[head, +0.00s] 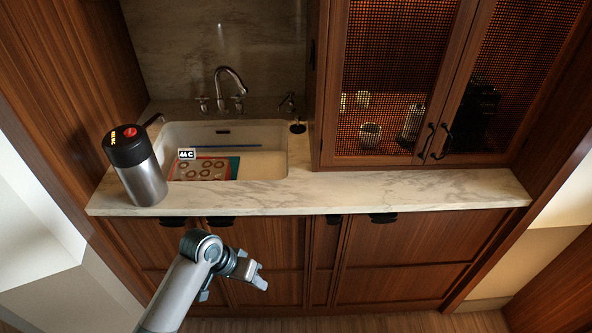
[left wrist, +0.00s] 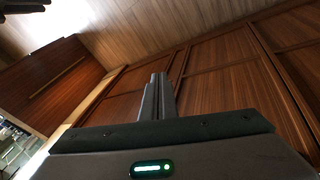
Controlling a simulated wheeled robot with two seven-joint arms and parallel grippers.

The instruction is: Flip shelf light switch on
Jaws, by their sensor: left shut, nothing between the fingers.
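I cannot make out the shelf light switch in either view. The upper cabinet (head: 440,80) with mesh doors stands at the right on the counter, and warm orange light shows inside it. My left gripper (head: 262,284) is in front of the lower cabinet doors, below the counter's front edge. Its fingers are shut and empty, and they also show in the left wrist view (left wrist: 158,92), with wooden cabinet fronts beyond them. My right gripper is in neither view.
The marble counter (head: 420,192) has a clear stretch before the upper cabinet. A steel and black container (head: 142,180) stands at its left end. The sink (head: 265,165) holds a flat printed item (head: 205,169), below the faucet (head: 232,80). Dark handles (head: 383,217) line the lower cabinets.

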